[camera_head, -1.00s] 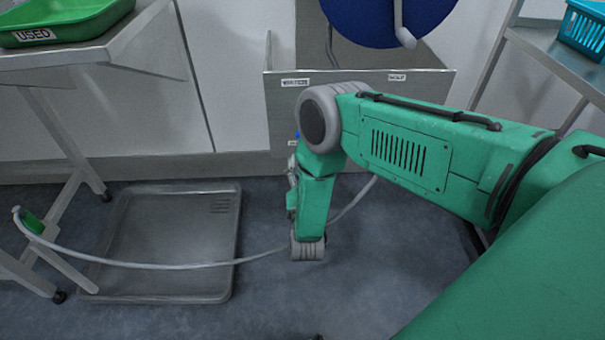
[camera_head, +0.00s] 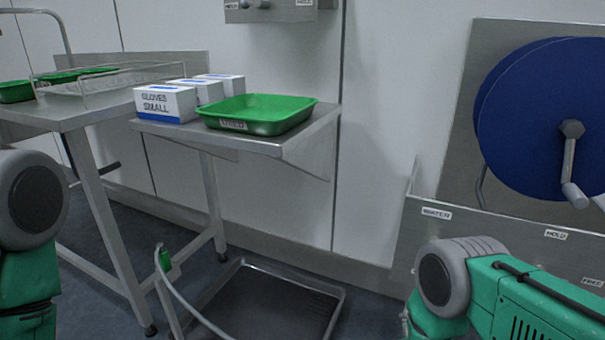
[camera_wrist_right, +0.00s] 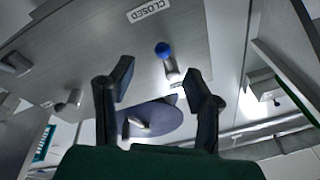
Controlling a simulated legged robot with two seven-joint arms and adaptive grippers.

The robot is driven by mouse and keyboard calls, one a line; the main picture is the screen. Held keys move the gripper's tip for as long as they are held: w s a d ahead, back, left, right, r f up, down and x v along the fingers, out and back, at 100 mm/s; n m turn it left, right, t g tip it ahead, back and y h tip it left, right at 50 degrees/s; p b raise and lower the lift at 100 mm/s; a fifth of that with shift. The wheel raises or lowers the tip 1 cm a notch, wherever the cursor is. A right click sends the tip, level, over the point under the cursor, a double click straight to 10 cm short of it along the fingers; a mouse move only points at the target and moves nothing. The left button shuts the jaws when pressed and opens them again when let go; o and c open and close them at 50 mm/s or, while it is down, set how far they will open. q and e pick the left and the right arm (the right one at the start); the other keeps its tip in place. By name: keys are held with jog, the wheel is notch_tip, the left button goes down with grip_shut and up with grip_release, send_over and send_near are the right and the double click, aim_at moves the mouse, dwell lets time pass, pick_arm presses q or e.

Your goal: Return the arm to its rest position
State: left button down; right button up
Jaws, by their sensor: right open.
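My right arm (camera_head: 470,290) is green and grey and shows at the lower right of the head view, in front of the steel panel below the hose reel. Its gripper is outside that view. In the right wrist view my right gripper (camera_wrist_right: 158,82) has its two dark fingers apart with nothing held between them. Behind the fingers are a steel panel (camera_wrist_right: 100,40), a blue-tipped valve handle (camera_wrist_right: 163,52) and a dark blue disc (camera_wrist_right: 150,118). My left arm (camera_head: 30,215) shows at the left edge of the head view. Its gripper is out of view.
A steel side table (camera_head: 310,133) bears a green tray (camera_head: 262,114) marked USED and white glove boxes (camera_head: 165,103). Another steel table (camera_head: 75,112) stands left. A blue hose reel (camera_head: 540,110) hangs right. A floor basin (camera_head: 285,290) and a pale hose (camera_head: 185,302) lie below.

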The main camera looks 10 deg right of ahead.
jog(key=s+a+f+n+g+y, duration=0.3)
jog(key=s+f+n+g+y, duration=0.55)
jog(key=s, duration=0.25)
jog(key=s+a+r+n+g+y, duration=0.15)
jog(key=s+g, duration=0.25)
jog(key=s, duration=0.5)
jog(key=s+a+r+n+g, duration=0.1)
jog(key=s+n+g, duration=0.25)
jog(key=s, duration=0.55)
notch_tip(320, 180, up, 16)
jog(key=s+g+p, duration=0.1)
jog(key=s+p, duration=0.1)
jog(key=p, duration=1.3)
jog(key=shift+d, duration=0.2)
